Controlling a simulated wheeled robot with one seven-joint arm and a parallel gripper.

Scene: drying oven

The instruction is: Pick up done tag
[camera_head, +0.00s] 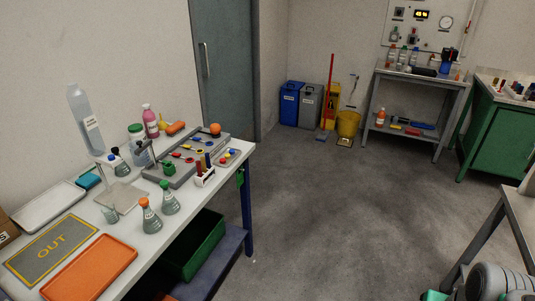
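No tag with readable "done" lettering shows. A small green piece (240,178) hangs at the right end of the white bench (205,208), just below its top. It may be the done tag, but it is too small to tell. My gripper cannot be made out. A grey rounded part with green bits at the bottom right corner looks like part of my arm, cut off by the frame edge.
The bench holds flasks (150,217), bottles, an orange tray (90,268) and a yellow-lettered OUT mat (52,248). A green bin (195,245) sits below. Open floor (330,210) lies right of the bench. A grey shelf table (418,78) and green cabinet (497,135) stand beyond.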

